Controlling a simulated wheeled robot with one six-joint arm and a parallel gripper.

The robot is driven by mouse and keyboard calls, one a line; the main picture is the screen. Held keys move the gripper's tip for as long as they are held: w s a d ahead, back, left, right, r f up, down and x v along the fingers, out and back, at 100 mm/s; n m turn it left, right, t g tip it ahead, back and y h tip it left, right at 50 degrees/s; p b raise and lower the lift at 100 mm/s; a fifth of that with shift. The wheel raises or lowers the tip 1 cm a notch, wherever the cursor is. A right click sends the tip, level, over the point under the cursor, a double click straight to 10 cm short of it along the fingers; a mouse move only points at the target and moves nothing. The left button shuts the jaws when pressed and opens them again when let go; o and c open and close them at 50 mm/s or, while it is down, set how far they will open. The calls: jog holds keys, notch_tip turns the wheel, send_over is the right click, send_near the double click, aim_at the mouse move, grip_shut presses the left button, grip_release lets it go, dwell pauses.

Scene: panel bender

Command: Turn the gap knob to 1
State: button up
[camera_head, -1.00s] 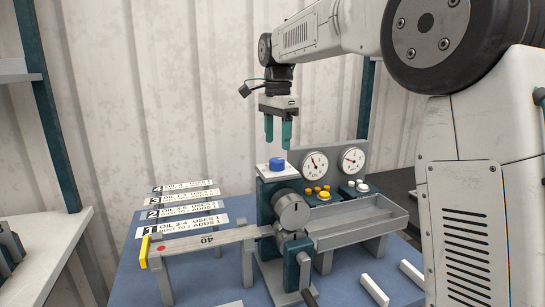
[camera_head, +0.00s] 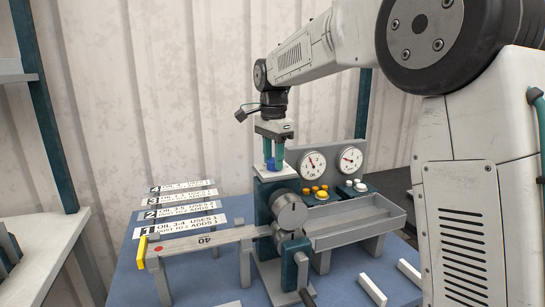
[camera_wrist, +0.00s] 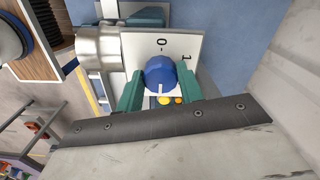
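The gap knob (camera_wrist: 160,72) is a round blue knob on a white plate (camera_wrist: 195,45). The plate shows a 0 beyond the knob and what looks like a 1 to its right. A short pale mark shows on the knob's near side. In the head view, the knob (camera_head: 270,165) sits on top of the teal machine post. My gripper (camera_wrist: 159,80) points down with its green fingers on either side of the knob. The fingers look open, with narrow gaps beside the knob; contact is not clear. The gripper also shows in the head view (camera_head: 274,160).
Two dials (camera_head: 313,164) and several yellow and white buttons stand right of the post. Steel rollers (camera_head: 290,211), a grey tray (camera_head: 362,222) and a crank handle are below.

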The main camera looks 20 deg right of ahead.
jog(key=shift+d+n, duration=0.1)
jog(key=shift+n, duration=0.2)
jog(key=n, duration=0.4)
jog(key=shift+w+d+r, duration=0.1)
jog(key=shift+d, duration=0.05)
jog(key=n, duration=0.7)
jog(key=shift+n, duration=0.3)
jog(key=n, duration=1.1)
jog(key=shift+n, duration=0.4)
jog(key=o, duration=1)
